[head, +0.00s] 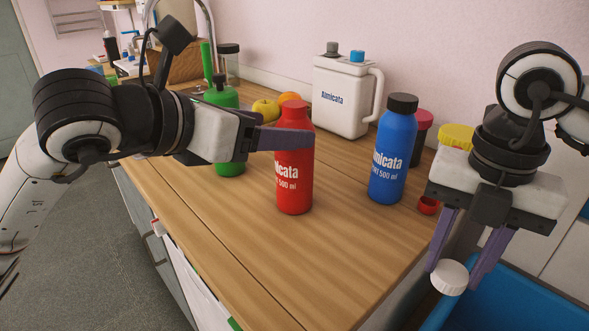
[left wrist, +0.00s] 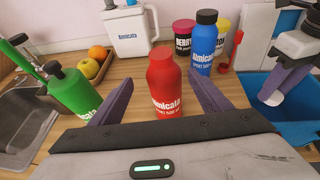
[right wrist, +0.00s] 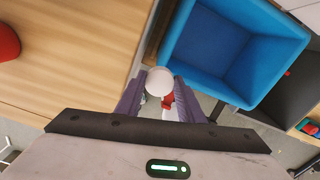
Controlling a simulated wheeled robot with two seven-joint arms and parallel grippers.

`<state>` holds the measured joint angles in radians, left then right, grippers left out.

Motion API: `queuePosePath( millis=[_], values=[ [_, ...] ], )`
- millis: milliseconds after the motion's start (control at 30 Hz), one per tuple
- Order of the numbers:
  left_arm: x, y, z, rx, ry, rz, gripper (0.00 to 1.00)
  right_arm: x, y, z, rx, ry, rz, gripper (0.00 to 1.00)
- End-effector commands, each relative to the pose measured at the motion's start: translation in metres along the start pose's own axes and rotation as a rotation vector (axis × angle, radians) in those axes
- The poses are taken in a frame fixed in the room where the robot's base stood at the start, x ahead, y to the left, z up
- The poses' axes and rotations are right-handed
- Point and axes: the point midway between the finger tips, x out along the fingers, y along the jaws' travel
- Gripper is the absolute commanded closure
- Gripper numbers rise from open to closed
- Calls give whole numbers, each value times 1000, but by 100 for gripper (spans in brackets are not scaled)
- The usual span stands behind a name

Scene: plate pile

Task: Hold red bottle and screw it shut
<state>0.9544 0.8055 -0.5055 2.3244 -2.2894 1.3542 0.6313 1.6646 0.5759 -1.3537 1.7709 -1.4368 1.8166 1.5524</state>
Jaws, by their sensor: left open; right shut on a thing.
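The red bottle (head: 294,185) stands upright on the wooden counter; its top is red. My left gripper (head: 290,139) is open at its upper part, one finger crossing in front of it. In the left wrist view the bottle (left wrist: 165,90) stands between the two spread fingers (left wrist: 165,100), with gaps visible. My right gripper (head: 455,270) is shut on a white cap (head: 449,278), held beyond the counter's right edge. The cap also shows between the fingers in the right wrist view (right wrist: 159,82).
A blue bottle (head: 391,155), a white jug (head: 341,97), a green bottle (head: 226,150) and fruit (head: 265,109) stand around the bottle. A blue bin (head: 540,290) is below the right gripper. The front counter is clear.

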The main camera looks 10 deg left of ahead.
Motion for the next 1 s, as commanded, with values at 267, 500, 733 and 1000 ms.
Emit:
queuePosePath(
  millis=[267, 500, 733, 1000],
  values=[
    [34, -7, 0, -2, 3, -2, 29, -7, 0, 0, 0, 0, 0, 86],
    [52, -6, -1, -1, 1, -1, 29, -8, 0, 0, 0, 0, 0, 86],
    [52, -6, -1, 0, 1, 0, 29, -8, 0, 0, 0, 0, 0, 86],
    [52, -6, -1, 0, 1, 0, 65, -8, 0, 0, 0, 0, 0, 86]
  ],
)
